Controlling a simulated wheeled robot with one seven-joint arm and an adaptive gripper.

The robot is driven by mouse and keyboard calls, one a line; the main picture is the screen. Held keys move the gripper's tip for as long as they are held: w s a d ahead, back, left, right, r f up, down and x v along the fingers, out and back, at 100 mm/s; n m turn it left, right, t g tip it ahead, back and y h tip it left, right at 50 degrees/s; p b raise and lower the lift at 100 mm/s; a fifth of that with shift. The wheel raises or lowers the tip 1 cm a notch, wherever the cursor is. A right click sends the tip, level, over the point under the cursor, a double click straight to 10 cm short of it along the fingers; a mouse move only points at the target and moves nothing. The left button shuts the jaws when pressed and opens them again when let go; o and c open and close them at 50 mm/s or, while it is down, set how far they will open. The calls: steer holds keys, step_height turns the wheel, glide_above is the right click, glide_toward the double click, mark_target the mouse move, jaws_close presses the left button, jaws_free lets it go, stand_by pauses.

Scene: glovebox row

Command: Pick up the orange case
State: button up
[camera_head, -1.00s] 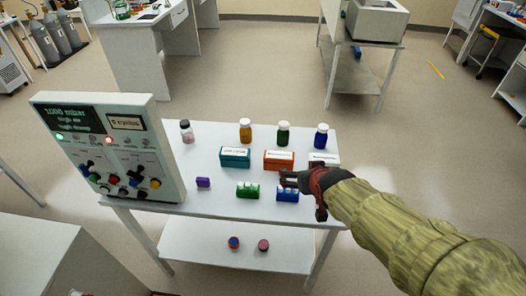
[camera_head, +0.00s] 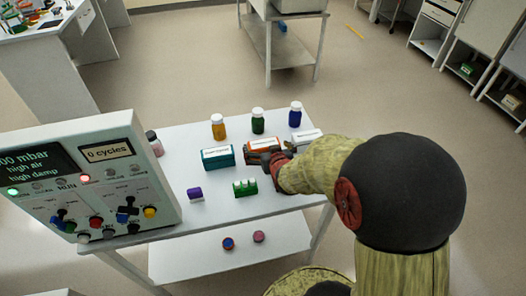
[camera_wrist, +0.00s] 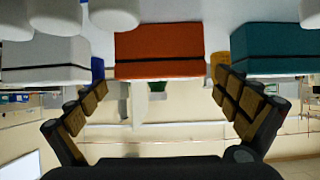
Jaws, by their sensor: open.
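The orange case (camera_head: 261,145) stands on the white table between the teal case and the white case, partly hidden by my gripper in the head view. In the wrist view, which looks upside down, the orange case (camera_wrist: 160,52) has a dark seam line and sits ahead, centred between the two fingers. My gripper (camera_head: 266,158) is at the near side of the case. In the wrist view my gripper (camera_wrist: 158,90) is open and empty, with its fingers spread to either side of the case. I cannot tell whether a finger touches it.
The teal case (camera_head: 218,157) and the white case (camera_head: 307,138) stand close on either side. Amber (camera_head: 218,127), green (camera_head: 258,121) and blue (camera_head: 295,115) bottles stand behind. A green vial rack (camera_head: 245,188) and purple block (camera_head: 195,194) are in front. A control panel (camera_head: 95,175) stands left.

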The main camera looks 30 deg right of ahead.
mark_target(265, 145)
steer(key=b+x, duration=0.1)
steer(key=x, duration=0.2)
steer(key=shift+w+f, duration=0.25)
steer(key=shift+f, duration=0.05)
steer(key=shift+c, duration=1.1)
steer(key=c, duration=0.9)
steer(key=shift+r, duration=0.1)
steer(key=shift+c, duration=0.2)
steer(key=shift+r, duration=0.1)
